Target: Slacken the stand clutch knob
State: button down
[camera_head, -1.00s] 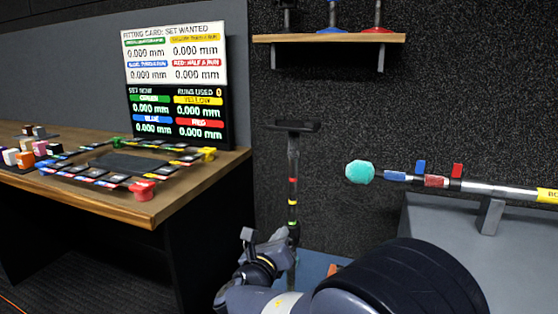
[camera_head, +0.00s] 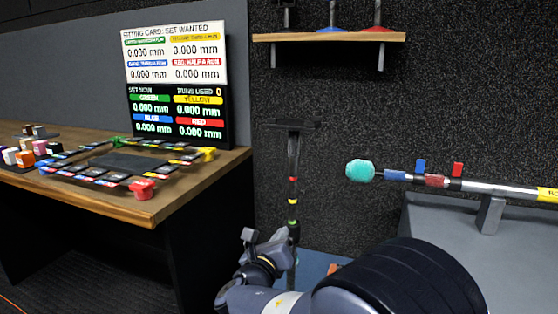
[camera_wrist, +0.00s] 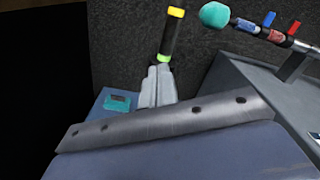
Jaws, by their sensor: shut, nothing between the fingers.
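A slim dark upright stand (camera_head: 293,180) with a short crossbar on top and red, yellow and green bands stands before the dark wall in the head view. I cannot make out the clutch knob for certain; my arm hides the stand's lower part in the head view.
A boom with a teal foam tip (camera_head: 360,171) and red and blue clips lies over a grey case (camera_head: 425,215) at right. A wooden desk (camera_head: 170,205) with a display board (camera_head: 175,85) is at left. A shelf (camera_head: 330,38) hangs above.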

jog(key=shift+a+f+p, duration=0.2)
jog(key=shift+a+p, duration=0.05)
jog(key=shift+p, duration=0.1)
jog(key=shift+w+a+f+p, duration=0.25)
jog(key=shift+a+f+p, duration=0.2)
jog(key=shift+a, duration=0.1)
jog(key=shift+f, duration=0.1)
dwell(0.3)
jog(key=p+v, duration=0.2)
jog(key=v, duration=0.4)
jog(key=shift+a+r, duration=0.3)
jog(key=shift+r, duration=0.1)
jog(key=shift+w, duration=0.1)
